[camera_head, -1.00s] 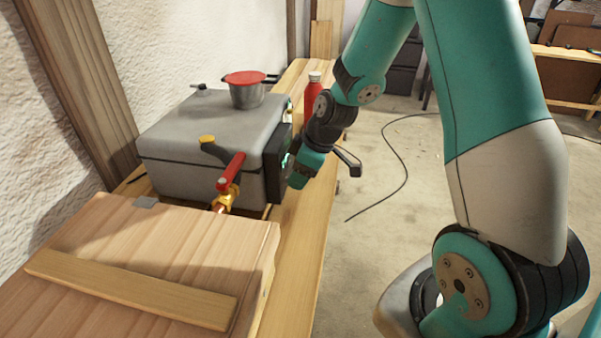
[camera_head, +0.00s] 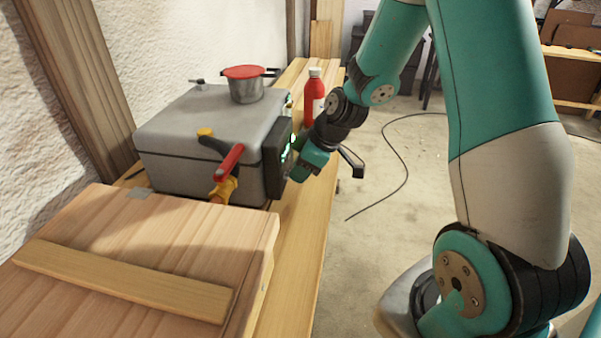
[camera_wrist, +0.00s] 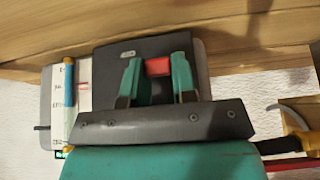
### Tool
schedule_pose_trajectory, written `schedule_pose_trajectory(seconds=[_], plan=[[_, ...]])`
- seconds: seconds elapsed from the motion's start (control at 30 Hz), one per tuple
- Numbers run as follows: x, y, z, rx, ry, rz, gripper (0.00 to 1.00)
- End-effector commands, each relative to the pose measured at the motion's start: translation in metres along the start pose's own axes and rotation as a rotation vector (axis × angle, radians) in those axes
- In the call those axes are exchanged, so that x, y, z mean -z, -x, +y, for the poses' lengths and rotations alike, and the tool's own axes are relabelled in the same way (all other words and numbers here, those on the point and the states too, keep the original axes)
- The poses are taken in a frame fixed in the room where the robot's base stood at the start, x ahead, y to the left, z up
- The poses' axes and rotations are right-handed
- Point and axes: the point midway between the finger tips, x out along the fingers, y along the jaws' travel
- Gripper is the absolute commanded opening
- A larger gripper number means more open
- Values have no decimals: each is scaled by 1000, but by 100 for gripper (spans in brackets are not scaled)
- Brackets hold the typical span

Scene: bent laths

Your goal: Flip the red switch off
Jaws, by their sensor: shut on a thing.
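The red switch (camera_wrist: 157,66) shows in the wrist view as a small red block on a black panel (camera_wrist: 125,48). My gripper's two teal fingers (camera_wrist: 157,76) stand on either side of it, shut on it. In the head view, my gripper (camera_head: 292,166) is at the black panel (camera_head: 277,160) on the right end of a grey box (camera_head: 195,125). The switch is hidden there behind the gripper and panel edge. I cannot tell from these views which position the switch is in.
A pot with a red lid (camera_head: 246,85) stands on the box. A red bottle (camera_head: 313,100) stands on the bench behind my gripper. A red-and-yellow handled piece (camera_head: 229,162) is at the box's front. A wooden crate (camera_head: 130,225) is in front. The floor at right is open.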

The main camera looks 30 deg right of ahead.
Motion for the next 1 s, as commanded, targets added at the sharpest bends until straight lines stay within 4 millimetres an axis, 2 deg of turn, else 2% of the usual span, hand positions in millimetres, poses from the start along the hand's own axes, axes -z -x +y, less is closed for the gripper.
schedule_pose_trajectory(seconds=[0.1,0.5,0.8,1.0], plan=[[-9,-9,2,-5,-5,84,2],[-24,-24,2,-7,-4,438,2],[-26,-30,1,-5,-1,647,2],[-26,-30,1,-3,0,728,2]])
